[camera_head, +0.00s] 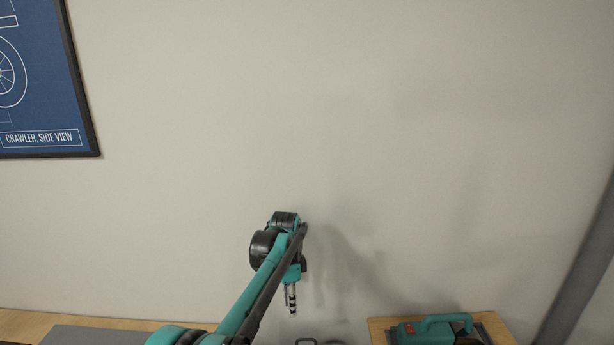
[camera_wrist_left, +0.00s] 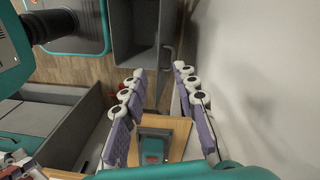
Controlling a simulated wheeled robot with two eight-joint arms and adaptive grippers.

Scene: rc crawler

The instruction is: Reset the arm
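My left arm reaches up from the bottom of the head view, teal and black. My left gripper (camera_head: 292,312) hangs at its end, fingers pointing down, in front of the bare wall. In the left wrist view the two purple-grey fingers of my left gripper (camera_wrist_left: 158,80) stand wide apart with nothing held between them. My right gripper is in neither view.
A teal object with a red part (camera_head: 435,328) sits on a wooden surface (camera_head: 380,335) at the lower right. A grey bin (camera_wrist_left: 135,40) shows in the wrist view. A framed crawler poster (camera_head: 45,90) hangs at the left. The wall (camera_head: 350,120) is close behind the gripper.

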